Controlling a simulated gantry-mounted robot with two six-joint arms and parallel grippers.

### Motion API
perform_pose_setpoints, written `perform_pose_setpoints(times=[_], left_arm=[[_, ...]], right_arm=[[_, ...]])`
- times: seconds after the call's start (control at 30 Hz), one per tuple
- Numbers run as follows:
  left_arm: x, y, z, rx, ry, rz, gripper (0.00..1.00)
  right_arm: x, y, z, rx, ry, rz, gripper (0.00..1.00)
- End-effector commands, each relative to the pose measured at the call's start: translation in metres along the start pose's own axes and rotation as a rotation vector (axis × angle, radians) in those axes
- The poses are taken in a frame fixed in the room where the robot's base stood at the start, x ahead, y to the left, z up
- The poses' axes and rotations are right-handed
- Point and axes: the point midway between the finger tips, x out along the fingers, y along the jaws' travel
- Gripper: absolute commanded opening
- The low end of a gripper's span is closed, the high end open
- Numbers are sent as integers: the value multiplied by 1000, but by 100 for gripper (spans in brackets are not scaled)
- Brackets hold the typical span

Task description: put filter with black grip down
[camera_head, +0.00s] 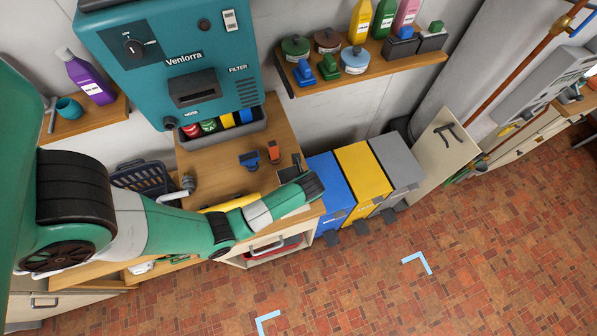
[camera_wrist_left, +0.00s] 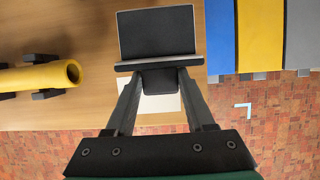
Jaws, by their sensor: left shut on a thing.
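The filter with the black grip (camera_wrist_left: 157,33) is a dark rectangular panel with a pale frame, seen in the left wrist view. Its black grip (camera_wrist_left: 159,80) sits between the two fingers of my left gripper (camera_wrist_left: 160,84), which is shut on it. In the head view the filter (camera_head: 290,173) shows partly at the right end of the wooden worktop, with my left gripper (camera_head: 314,185) beside it. I cannot tell whether the filter touches the worktop (camera_wrist_left: 100,115). My right gripper is not in view.
A blue-gripped piece (camera_head: 249,160) and an orange one (camera_head: 273,152) lie on the worktop behind. A yellow tube (camera_wrist_left: 40,76) rests on black holders to the left. Blue (camera_head: 331,185), yellow (camera_head: 362,172) and grey bins (camera_head: 396,160) stand right of the worktop. A teal machine (camera_head: 180,95) stands behind.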

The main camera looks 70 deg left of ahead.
Motion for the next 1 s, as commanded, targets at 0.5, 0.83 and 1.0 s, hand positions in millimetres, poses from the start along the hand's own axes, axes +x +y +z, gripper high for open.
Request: perform_pose_setpoints(times=[0.5, 0.83, 1.0], left_arm=[[43, -10, -13, -1, 0, 1, 0], [44, -10, -14, -1, 0, 0, 58], [44, -10, -14, -1, 0, 1, 84]], right_arm=[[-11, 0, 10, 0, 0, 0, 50], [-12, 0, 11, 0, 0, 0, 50], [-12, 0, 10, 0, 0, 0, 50]])
